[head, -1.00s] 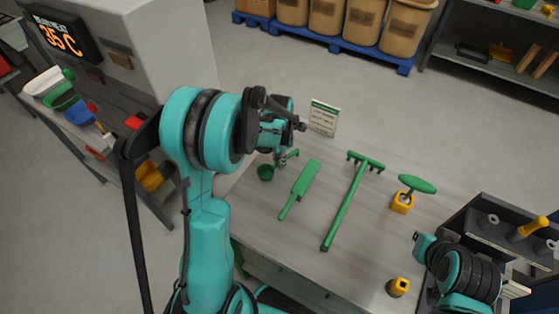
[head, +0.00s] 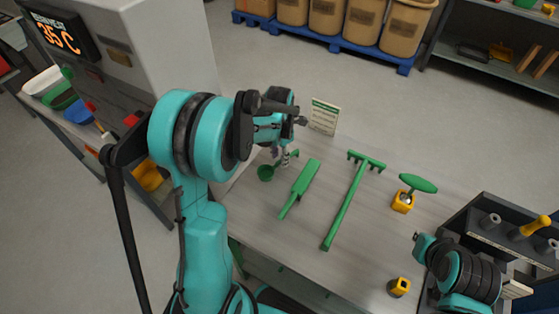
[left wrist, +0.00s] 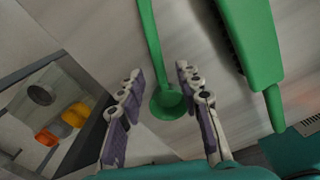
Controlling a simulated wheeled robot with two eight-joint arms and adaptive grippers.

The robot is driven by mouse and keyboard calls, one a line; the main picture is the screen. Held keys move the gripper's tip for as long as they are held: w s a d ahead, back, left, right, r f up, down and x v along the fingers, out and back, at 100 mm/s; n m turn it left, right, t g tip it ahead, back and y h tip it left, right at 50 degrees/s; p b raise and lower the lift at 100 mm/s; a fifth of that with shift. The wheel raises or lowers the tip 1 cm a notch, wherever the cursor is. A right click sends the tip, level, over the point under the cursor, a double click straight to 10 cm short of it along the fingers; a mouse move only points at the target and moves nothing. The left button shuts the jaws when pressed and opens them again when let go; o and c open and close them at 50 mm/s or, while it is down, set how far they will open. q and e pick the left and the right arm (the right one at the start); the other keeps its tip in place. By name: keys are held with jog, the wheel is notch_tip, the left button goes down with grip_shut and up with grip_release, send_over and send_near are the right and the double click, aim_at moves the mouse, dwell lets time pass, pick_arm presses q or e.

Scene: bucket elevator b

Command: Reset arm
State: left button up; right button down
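My left gripper (head: 284,158) is above the left part of the workbench. In the left wrist view its fingers (left wrist: 162,85) are spread apart with nothing held between them. A green ladle (head: 266,173) lies on the bench beneath it, its handle partly hidden by the gripper. In the left wrist view the ladle's bowl (left wrist: 168,103) shows between the fingers, beyond the tips. My right arm shows at the lower right, but its gripper cannot be made out.
On the workbench (head: 305,240) lie a green brush (head: 300,186) and a green rake-like tool (head: 345,205). A green-handled tool (head: 418,184) stands in a yellow holder (head: 402,202). A small sign (head: 323,117) stands at the back. A grey machine (head: 165,50) rises at the left.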

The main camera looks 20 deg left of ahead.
aim_at(279, 161)
pick_arm(q)
notch_tip(279, 161, up, 9)
jog(key=s+d+r+m+t, duration=0.2)
jog(key=s+m, duration=0.6)
jog(key=m, duration=0.7)
jog(key=s+d+r+m+t, duration=0.2)
jog(key=s+d+m+t, duration=0.3)
jog(key=m, duration=1)
jog(key=s+d, duration=0.1)
jog(key=s, duration=0.2)
jog(key=shift+s+m, duration=0.15)
jog(key=shift+m, duration=0.15)
jog(key=shift+s, duration=0.1)
